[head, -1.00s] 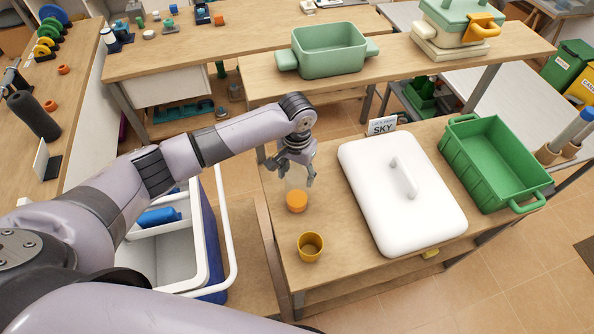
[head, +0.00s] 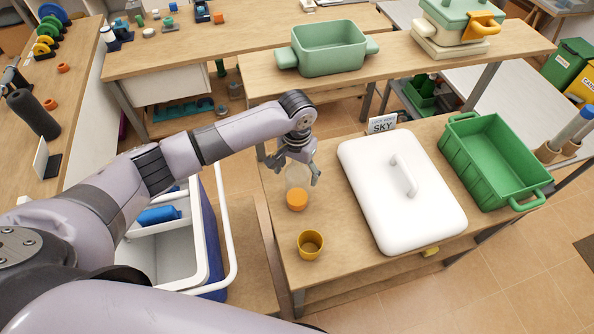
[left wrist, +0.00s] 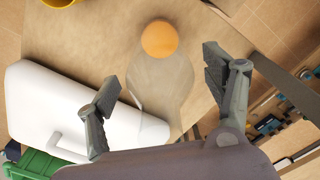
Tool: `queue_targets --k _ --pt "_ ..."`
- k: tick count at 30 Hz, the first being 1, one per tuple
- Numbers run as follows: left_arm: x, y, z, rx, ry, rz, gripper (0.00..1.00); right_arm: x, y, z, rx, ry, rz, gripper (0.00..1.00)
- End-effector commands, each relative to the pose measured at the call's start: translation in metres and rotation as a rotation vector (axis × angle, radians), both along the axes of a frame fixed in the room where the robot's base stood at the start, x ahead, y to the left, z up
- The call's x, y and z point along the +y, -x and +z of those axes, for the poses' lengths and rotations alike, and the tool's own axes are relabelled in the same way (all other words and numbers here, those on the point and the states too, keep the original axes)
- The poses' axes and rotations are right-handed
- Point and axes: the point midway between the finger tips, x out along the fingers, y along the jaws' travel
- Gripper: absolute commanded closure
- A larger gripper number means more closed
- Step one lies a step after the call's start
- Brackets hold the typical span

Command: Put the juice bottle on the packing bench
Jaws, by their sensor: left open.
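The juice bottle looks like a clear, see-through bottle (head: 297,178) with an orange end, on a wooden table near its left edge. I cannot tell whether the orange is cap or juice. My left gripper (head: 293,172) is open at the clear part. In the left wrist view, the bottle's orange end (left wrist: 160,38) lies beyond the spread fingers of my left gripper (left wrist: 162,80), and its faint clear body lies between them. Contact cannot be told. Which surface is the packing bench is not marked. My right gripper is not in view.
A yellow cup (head: 310,245) stands close in front of the bottle. A sign (head: 382,124) stands behind. A blue-and-white cooler (head: 213,245) is left of the table. A pale green pot (head: 327,61) sits on the bench behind.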

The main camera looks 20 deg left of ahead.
Motion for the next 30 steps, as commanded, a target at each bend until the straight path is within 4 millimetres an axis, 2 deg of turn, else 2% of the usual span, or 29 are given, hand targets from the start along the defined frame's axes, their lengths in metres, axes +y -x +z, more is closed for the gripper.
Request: queue_targets --k 5,12,18,23,30 --pt "-0.001 -0.001 0.025 -0.005 0.003 -0.001 0.25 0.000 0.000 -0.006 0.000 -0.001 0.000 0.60" --pt "-0.001 -0.002 0.077 -0.006 0.003 -0.002 0.25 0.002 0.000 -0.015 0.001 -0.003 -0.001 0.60" --pt "-0.001 -0.001 0.108 -0.003 0.003 0.000 0.25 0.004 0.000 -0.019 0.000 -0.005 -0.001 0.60" --pt "-0.001 0.000 0.119 -0.001 0.002 -0.001 0.25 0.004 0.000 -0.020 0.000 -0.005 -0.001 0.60" --pt "-0.001 0.000 0.120 0.000 0.002 -0.001 0.25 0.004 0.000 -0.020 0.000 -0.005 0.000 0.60"
